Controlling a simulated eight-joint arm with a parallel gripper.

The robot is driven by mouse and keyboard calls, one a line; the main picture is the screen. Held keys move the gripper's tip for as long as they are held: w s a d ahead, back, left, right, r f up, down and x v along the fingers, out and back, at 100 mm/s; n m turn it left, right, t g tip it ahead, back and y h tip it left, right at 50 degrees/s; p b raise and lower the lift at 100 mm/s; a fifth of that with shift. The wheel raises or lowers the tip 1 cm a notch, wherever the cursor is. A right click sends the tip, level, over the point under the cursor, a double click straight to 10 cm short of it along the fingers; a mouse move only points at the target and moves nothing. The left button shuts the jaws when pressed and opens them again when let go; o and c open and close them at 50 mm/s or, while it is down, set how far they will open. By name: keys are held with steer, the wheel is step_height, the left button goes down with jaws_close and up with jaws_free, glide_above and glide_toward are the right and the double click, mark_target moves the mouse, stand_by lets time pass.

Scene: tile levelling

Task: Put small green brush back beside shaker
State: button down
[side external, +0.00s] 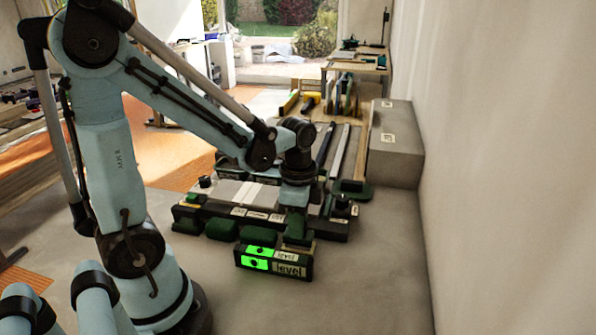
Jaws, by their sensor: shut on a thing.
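My gripper (297,228) points down at the front of the workboard, just behind a black level box. It is shut on a dark green piece with a paler tan lower edge, which I take to be the small green brush (296,239). The jaws hide much of it, and the level box is in front of its lower end. I cannot tell whether it touches the floor or the box. I cannot make out the shaker for certain; a small dark upright piece (205,182) stands at the board's left end.
The level box (290,271) has bright green panels and a "level" label. Dark green pads (221,229) lie along the board's front edge. Pale tiles (233,191) lie on the board. A grey block (396,150) stands by the right wall. The floor at front right is clear.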

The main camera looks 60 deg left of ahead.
steer(key=shift+f, duration=0.25)
steer(key=c, duration=0.6)
jaws_free()
steer(key=shift+r, duration=4.05)
